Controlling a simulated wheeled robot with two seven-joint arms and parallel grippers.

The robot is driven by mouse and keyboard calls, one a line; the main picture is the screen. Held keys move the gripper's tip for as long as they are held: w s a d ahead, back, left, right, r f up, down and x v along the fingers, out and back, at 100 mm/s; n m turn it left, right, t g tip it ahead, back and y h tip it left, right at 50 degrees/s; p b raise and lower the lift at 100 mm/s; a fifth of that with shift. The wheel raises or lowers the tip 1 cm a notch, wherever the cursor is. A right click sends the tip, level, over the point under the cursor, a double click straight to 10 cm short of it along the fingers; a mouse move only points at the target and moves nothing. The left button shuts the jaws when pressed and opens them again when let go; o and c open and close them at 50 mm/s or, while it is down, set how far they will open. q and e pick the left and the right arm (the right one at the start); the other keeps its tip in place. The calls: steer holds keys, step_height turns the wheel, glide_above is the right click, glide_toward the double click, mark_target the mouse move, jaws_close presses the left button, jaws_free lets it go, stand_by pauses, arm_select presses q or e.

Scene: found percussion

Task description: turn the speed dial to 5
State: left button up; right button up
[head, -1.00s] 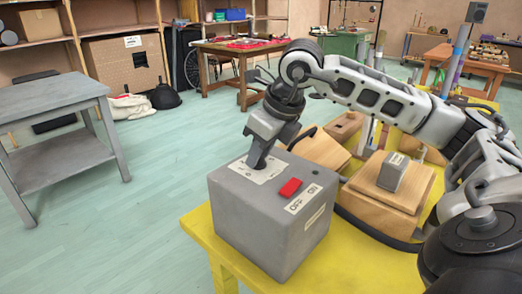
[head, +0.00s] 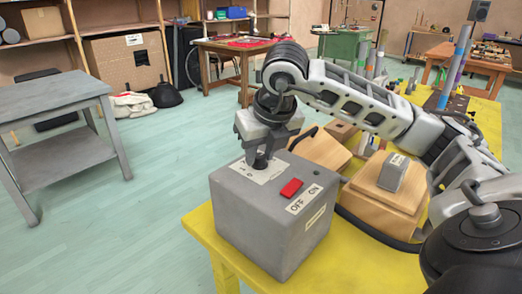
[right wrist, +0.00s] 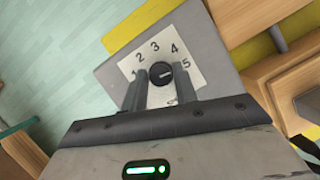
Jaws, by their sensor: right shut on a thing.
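The grey control box (head: 250,225) sits on the near corner of the yellow table. A white scale plate (head: 250,173) lies on its top. In the right wrist view the plate (right wrist: 187,79) shows the numbers 1 to 5 in an arc around a black round dial (right wrist: 161,73). The dial's pale mark points right, roughly towards the 5. My right gripper (head: 261,160) points down over the plate, its two fingers on either side of the dial, shut on it. In the head view the fingers hide the dial. My left gripper is not in view.
A red switch (head: 291,188) marked OFF and ON is on the box top, close to my right gripper. Wooden blocks (head: 385,195) and a dark cable stand behind and right of the box on the yellow table (head: 345,258). A grey table (head: 55,100) stands apart at left.

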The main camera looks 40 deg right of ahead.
steer(key=o, duration=1)
steer(key=shift+c, duration=0.2)
arm_select(q)
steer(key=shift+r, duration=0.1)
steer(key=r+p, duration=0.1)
steer(key=p, duration=0.1)
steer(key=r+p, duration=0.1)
steer(key=p, duration=0.2)
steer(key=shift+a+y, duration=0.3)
arm_select(e)
steer(key=v, duration=1.6)
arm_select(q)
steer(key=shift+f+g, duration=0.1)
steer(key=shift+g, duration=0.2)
